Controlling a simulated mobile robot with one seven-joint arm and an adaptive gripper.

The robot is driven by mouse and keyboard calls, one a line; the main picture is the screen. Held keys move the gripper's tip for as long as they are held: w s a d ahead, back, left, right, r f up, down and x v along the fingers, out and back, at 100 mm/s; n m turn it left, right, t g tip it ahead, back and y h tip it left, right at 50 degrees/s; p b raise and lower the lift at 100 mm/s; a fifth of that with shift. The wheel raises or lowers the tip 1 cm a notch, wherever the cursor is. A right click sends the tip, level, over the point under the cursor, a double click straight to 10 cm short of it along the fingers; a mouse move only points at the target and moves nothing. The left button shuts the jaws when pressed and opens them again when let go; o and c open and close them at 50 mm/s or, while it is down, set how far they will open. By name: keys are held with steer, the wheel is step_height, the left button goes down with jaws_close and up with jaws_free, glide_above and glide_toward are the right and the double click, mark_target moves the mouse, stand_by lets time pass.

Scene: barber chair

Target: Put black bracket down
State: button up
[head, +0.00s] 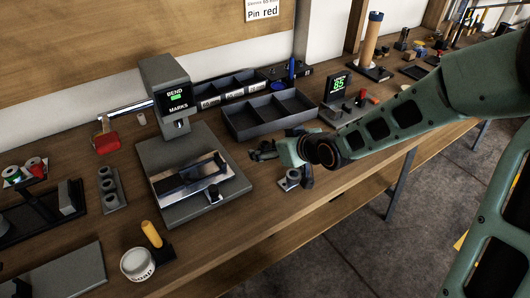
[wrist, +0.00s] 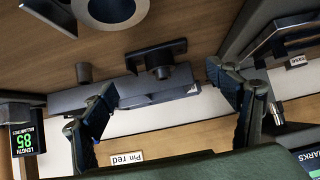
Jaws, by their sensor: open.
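My gripper (head: 283,163) hangs low over the workbench in the head view, right of the grey press. In the wrist view its two fingers (wrist: 168,105) are spread wide with nothing held. A dark flat piece with a round boss (wrist: 158,55) shows between and beyond the fingers in the wrist view and looks like the black bracket. It appears apart from both fingers. I cannot pick it out surely in the head view, where my gripper covers that area. A small grey ringed piece (head: 289,181) stands on the bench just below my gripper.
A dark divided tray (head: 262,134) lies behind my gripper. The grey press (head: 165,215) with a "BEND MARKS" screen stands to the left. A green "85" display (head: 339,84) stands behind to the right. Bare bench (head: 265,215) lies in front, near its edge.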

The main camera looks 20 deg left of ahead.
mark_target(267, 145)
steer(key=shift+b+x, duration=0.8)
steer(key=shift+x, duration=1.6)
steer(key=shift+s, duration=0.1)
steer(key=shift+c, duration=0.2)
steer(key=c, duration=1.3)
steer(key=shift+r, duration=0.1)
steer(key=shift+c, duration=0.6)
steer(key=shift+r, duration=0.1)
